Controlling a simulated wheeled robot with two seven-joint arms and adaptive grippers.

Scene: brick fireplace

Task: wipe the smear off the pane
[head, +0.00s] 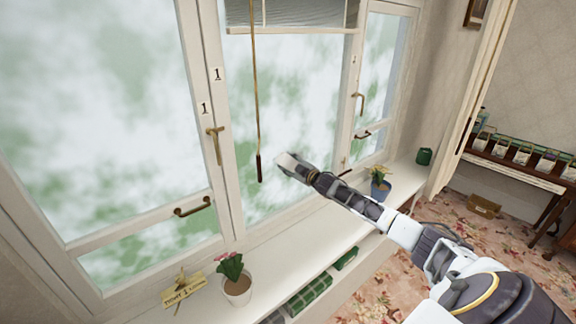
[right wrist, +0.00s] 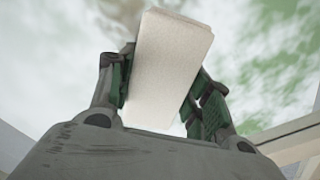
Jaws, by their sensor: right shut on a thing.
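The pane (head: 290,100) is the middle window glass, with blurry green and white behind it. My right gripper (head: 300,168) is in front of its lower part, shut on a pale, flat block (head: 287,159). In the right wrist view the block (right wrist: 170,70) is tilted between the two fingers, its far end toward the glass. I cannot tell whether it touches the glass. A faint brownish patch (right wrist: 125,12) shows beyond the block's upper left and may be the smear. I cannot make out a smear in the head view. My left gripper is not in view.
A blind cord (head: 257,100) hangs just left of my right gripper. Window handles (head: 216,145) stick out from the frames. A side table (head: 515,172) stands right.

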